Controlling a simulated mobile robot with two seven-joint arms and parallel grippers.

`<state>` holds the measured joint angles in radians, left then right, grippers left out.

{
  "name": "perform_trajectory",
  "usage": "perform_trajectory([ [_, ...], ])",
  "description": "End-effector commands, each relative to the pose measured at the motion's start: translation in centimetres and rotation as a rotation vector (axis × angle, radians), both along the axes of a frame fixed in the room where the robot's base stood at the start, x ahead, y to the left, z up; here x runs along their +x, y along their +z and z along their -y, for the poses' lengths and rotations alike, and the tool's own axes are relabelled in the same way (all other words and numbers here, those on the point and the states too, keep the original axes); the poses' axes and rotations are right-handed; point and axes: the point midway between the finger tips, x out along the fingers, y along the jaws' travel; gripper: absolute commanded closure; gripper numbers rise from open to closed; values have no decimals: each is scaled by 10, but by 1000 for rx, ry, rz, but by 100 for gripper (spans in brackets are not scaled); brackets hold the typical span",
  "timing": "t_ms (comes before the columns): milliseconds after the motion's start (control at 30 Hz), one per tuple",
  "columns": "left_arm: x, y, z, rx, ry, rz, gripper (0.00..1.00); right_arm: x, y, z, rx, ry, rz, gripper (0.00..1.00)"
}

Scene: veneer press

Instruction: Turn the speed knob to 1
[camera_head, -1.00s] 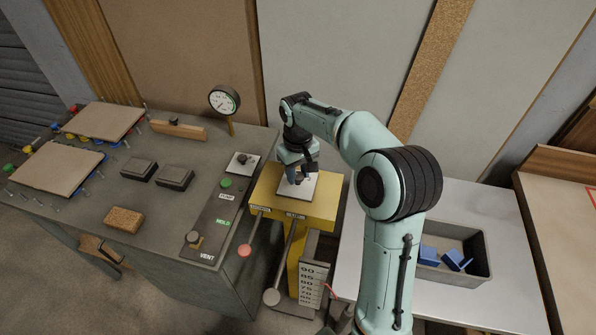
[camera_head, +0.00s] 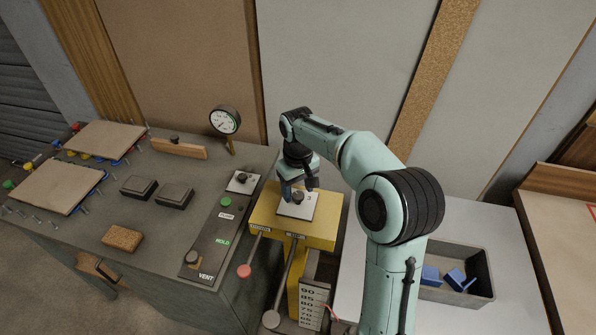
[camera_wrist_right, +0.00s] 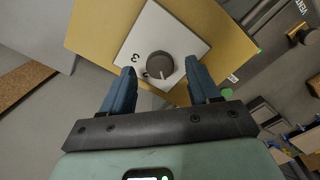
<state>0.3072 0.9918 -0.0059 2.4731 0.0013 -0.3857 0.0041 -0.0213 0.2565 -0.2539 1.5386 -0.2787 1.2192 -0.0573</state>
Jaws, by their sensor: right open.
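The speed knob (camera_head: 298,197) is a dark round knob on a white plate (camera_head: 296,210) on top of the yellow stand (camera_head: 321,232). In the right wrist view, the knob (camera_wrist_right: 160,64) sits on the plate (camera_wrist_right: 160,28) with a 3 printed beside it and another mark partly hidden below. The knob's pointer setting is not clear. My right gripper (camera_head: 299,186) is open at the knob. In the wrist view, its blue fingers (camera_wrist_right: 160,75) are apart, one toward each side of the knob, with gaps visible. My left gripper is out of view.
Left of the stand, a dark control panel (camera_head: 212,247) has a green button, HOLD and VENT labels and knobs. Two levers stand in front of the stand. A grey bin (camera_head: 484,264) with blue pieces is at right.

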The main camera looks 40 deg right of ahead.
Motion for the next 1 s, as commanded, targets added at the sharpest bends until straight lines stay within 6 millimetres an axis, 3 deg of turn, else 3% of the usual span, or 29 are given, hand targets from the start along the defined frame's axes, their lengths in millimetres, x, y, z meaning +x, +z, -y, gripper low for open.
perform_trajectory([
  [300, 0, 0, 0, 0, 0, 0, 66, 1, 71, 0, -1, 1, 7, 39],
  [500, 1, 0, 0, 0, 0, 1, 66, 1, 106, 0, -1, 2, 5, 39],
  [700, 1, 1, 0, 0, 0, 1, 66, 0, 120, 0, 0, 2, 3, 39],
  [1000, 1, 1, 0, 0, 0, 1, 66, 0, 121, 0, 0, 1, 2, 39],
])
